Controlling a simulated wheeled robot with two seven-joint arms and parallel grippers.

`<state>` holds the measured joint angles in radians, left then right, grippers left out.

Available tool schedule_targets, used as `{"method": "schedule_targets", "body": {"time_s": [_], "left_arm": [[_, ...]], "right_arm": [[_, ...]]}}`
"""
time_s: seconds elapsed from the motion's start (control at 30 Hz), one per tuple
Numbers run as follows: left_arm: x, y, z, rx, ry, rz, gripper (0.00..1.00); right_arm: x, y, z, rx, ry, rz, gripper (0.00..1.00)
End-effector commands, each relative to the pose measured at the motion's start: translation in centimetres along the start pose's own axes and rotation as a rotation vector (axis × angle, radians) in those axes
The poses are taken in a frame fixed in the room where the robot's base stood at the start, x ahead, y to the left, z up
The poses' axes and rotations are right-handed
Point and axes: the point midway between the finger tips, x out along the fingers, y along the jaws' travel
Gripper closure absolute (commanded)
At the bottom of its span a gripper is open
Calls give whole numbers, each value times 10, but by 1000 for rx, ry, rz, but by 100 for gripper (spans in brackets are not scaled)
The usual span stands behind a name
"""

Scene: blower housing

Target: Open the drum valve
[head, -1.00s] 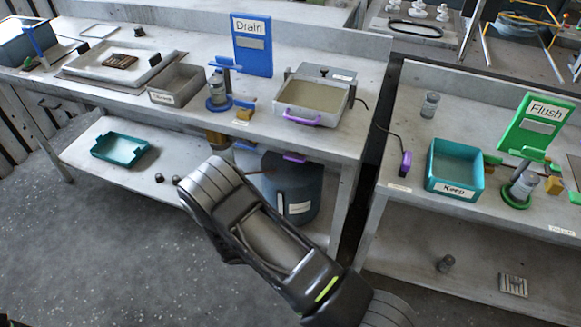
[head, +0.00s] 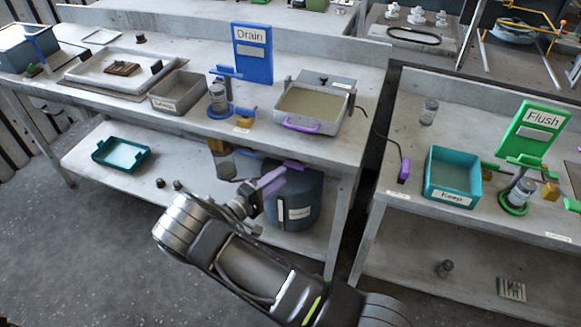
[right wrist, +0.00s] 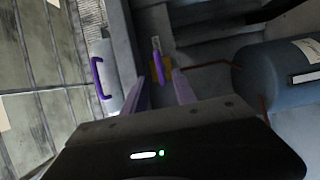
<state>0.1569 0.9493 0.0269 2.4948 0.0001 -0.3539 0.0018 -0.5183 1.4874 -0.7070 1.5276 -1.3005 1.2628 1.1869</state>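The blue-grey drum (head: 298,203) stands on the lower shelf under the left bench, with a purple piece (head: 293,163) at its top. In the right wrist view the drum (right wrist: 285,78) is on the right, and a thin copper pipe (right wrist: 205,65) runs from it toward a yellow block with a purple lever (right wrist: 157,62). My right gripper (head: 278,180) is beside the drum, its purple fingers pointing toward it. In the right wrist view the gripper (right wrist: 163,82) is open, with the lever visible between its fingers; contact cannot be told. My left gripper is out of view.
Above, the bench top holds a pan with a purple handle (head: 301,126) and the blue Drain sign (head: 252,53). The bench leg (head: 338,225) stands right of the drum.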

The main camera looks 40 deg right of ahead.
Motion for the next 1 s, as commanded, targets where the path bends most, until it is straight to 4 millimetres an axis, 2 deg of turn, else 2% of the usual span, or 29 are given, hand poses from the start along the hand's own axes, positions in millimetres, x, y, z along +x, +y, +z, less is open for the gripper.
{"method": "schedule_targets", "body": {"time_s": [0.3, 0.43, 0.7, 1.0], "left_arm": [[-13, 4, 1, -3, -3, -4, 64], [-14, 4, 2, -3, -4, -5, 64], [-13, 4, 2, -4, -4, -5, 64], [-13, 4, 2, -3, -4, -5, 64]], "right_arm": [[48, 1, 0, 0, -1, -1, 66], [56, 0, 0, 0, -1, -1, 66], [57, 0, 0, 0, 1, -2, 66], [57, 0, 0, 0, 0, -2, 91]]}}
